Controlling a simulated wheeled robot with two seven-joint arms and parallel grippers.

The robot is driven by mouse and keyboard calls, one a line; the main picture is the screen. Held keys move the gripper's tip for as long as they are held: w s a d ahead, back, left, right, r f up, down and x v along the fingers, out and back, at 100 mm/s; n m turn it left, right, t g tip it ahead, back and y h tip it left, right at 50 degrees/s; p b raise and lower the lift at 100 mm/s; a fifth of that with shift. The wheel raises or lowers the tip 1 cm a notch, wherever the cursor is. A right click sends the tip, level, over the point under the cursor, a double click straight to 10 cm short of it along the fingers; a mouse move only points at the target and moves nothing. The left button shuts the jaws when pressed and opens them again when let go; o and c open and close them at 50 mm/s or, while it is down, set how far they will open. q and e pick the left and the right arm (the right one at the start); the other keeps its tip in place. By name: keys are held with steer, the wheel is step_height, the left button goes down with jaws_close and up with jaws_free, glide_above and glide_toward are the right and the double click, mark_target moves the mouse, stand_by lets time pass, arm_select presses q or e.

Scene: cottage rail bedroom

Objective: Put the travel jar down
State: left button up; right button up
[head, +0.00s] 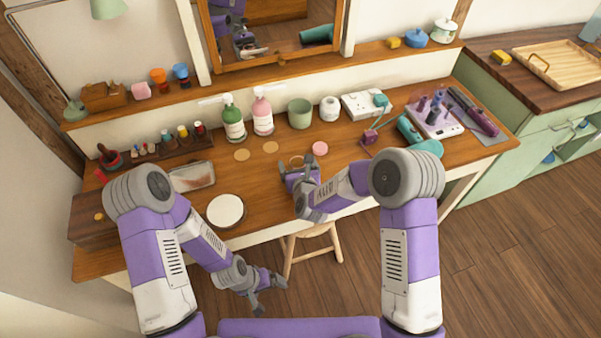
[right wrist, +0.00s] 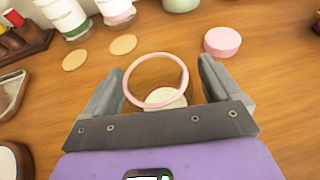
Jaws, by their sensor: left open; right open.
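The travel jar (right wrist: 162,103) looks like a small open, clear jar with a pink rim, and pale contents show at its near side. In the right wrist view it stands between the fingers of my right gripper (right wrist: 160,84), with gaps on both sides. It appears to stand upright on the wooden tabletop, though its base is partly hidden. A pink round lid (right wrist: 222,42) lies to its right; it also shows in the head view (head: 320,148). In the head view my right gripper (head: 297,166) is low over the table. My left gripper (head: 268,292) is open and empty below the table's front edge.
Green (head: 233,120) and pink (head: 263,113) pump bottles stand behind two tan discs (head: 270,147). A round white-topped item (head: 225,210) lies left of my right gripper. A teal hair dryer (head: 413,135) lies to the right. A stool (head: 313,233) stands in front. Bare tabletop surrounds the jar.

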arm_select(q)
steer(key=shift+r+p, duration=0.55)
steer(key=shift+r, duration=0.2)
arm_select(e)
steer(key=v, duration=1.2)
steer(key=shift+d+r, duration=0.1)
